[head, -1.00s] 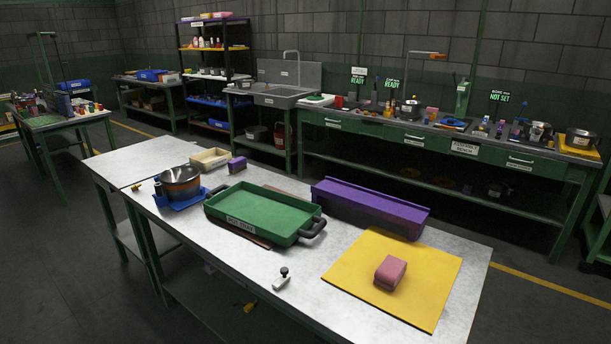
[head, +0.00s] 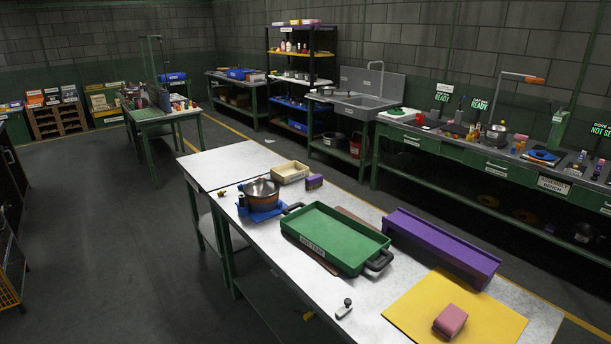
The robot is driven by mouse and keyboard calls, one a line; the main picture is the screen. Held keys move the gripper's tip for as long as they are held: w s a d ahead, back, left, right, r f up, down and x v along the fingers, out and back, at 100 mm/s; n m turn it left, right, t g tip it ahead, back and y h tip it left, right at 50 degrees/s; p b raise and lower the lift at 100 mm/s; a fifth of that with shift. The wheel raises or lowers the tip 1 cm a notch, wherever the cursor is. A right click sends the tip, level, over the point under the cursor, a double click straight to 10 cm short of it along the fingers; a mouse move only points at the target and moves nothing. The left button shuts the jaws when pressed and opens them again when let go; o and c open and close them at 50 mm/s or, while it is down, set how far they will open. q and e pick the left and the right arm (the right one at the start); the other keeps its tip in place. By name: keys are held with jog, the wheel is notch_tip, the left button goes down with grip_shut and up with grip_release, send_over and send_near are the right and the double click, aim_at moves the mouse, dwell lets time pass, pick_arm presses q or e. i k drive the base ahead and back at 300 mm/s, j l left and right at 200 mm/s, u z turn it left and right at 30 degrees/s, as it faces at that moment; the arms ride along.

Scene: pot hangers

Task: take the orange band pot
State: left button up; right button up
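A steel pot with an orange-brown band (head: 262,195) stands upright on a blue mat or stand (head: 262,215) at the far left part of the white-topped table. Another steel pot (head: 497,131) stands on the green bench at the back right; I cannot tell its band colour. Neither of my grippers shows in the head view.
The white-topped table (head: 310,275) holds a green tray (head: 335,234) with black handles, a purple trough (head: 440,246), a yellow mat (head: 410,305) with a pink block (head: 450,321), and a cream box (head: 290,172). The floor (head: 110,260) to the left is clear.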

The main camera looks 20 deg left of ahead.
aim_at(259, 197)
jog(key=i+j+u, duration=0.1)
jog(key=i+j, duration=0.35)
jog(key=j, duration=0.25)
jog(key=i+j, duration=0.4)
jog(key=j, duration=0.25)
jog(key=i+j+u, duration=0.15)
jog(key=i+j, duration=0.3)
jog(key=j, duration=0.2)
jog(key=i+j+u, duration=0.1)
jog(key=i+j, duration=0.4)
jog(key=j, duration=0.1)
